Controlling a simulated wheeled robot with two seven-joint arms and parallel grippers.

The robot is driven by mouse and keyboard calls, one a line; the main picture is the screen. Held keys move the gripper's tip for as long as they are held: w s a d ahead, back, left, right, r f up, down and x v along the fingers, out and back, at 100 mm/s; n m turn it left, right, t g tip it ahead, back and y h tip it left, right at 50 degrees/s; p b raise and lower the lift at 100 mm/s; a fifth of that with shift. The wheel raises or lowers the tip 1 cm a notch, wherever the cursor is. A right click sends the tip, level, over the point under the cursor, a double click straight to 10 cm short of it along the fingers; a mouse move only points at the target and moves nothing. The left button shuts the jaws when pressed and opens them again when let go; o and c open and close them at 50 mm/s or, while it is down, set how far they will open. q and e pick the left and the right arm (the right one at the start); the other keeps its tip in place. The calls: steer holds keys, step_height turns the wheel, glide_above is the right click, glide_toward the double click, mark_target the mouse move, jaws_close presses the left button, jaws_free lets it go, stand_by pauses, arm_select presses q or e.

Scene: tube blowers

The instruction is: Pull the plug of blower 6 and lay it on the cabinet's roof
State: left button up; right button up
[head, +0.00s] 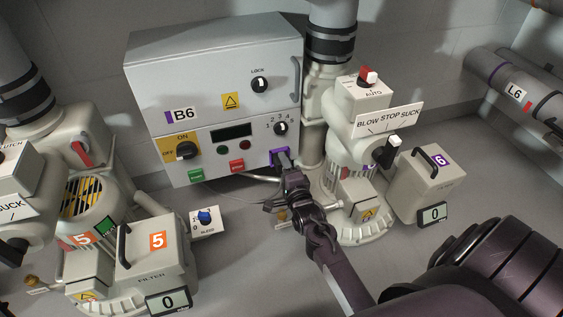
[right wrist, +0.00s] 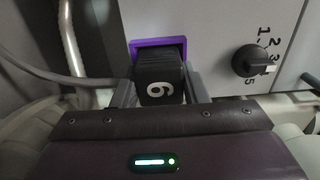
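The black plug marked 6 (right wrist: 160,82) sits in a purple-rimmed socket (right wrist: 160,42) on the cabinet front in the right wrist view. In the head view the purple socket (head: 279,156) is at the lower right of cabinet B6. My right gripper (head: 287,172) is at the plug, pointing at the cabinet. In the right wrist view its fingers (right wrist: 160,88) stand on both sides of the plug; whether they touch it I cannot tell. The cabinet's flat roof (head: 215,32) is clear. Blower 6 (head: 350,190) stands right of the cabinet. My left gripper is not in view.
Right of the socket is a numbered dial (head: 281,128). The blower's lever (head: 387,152) and label plate (head: 389,120) stick out near my arm. Blower 5 (head: 100,225) and its filter box (head: 155,256) stand at the left. A small bleed knob (head: 205,217) lies before the cabinet.

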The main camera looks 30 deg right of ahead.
steer(key=c, duration=0.6)
steer(key=shift+s, duration=0.1)
steer(key=shift+p+v, duration=2.05)
steer(key=shift+v, duration=0.9)
steer(key=shift+a, duration=0.1)
